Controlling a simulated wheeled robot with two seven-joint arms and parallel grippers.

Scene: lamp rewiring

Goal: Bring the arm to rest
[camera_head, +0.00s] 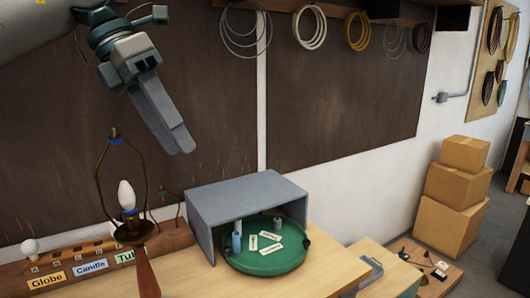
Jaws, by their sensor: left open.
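My left gripper (178,146) comes in from the upper left and hangs in the air, open and with nothing seen between its fingers. It points down and to the right, above and to the right of the lamp (145,272), apart from it. The lamp carries a white candle-shaped bulb (126,194) upright inside a dark wire harp with a blue tip. The lamp's lower part is cut off by the picture edge. My right gripper is not in view.
A wooden rack (168,240) labelled Globe, Candle and a partly hidden third word stands behind the lamp. A grey open-fronted box (250,191) covers part of a green round tray (265,265) with small cards. Cable coils hang on the wall; cardboard boxes (450,190) stand at right.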

